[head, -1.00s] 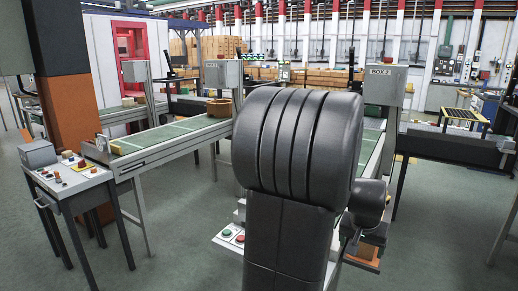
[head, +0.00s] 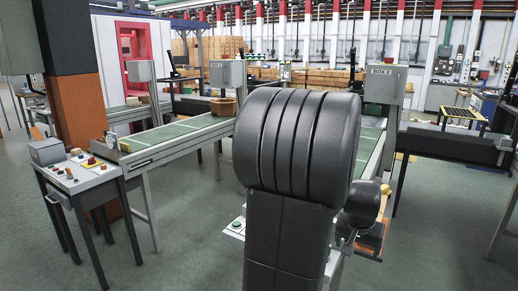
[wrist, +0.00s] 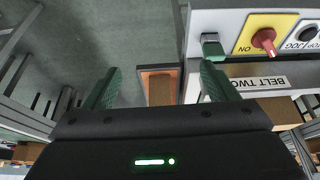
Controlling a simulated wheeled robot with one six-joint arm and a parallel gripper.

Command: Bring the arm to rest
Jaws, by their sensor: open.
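My arm fills the middle of the head view, its big dark rounded joint towards the camera. This joint hides what lies behind it. In the wrist view my gripper (wrist: 160,78) has its two green fingers spread wide apart, with nothing held. A control panel labelled BELT TWO (wrist: 258,82) is close by the right finger, with a red switch (wrist: 265,40) on a yellow plate.
A green conveyor belt (head: 175,135) runs at left, with a brown container (head: 223,106) at its far end. A control stand (head: 78,175) is at front left, beside an orange-and-black pillar (head: 78,100). A BOX 2 post (head: 383,82) stands behind my arm. Floor is open at right.

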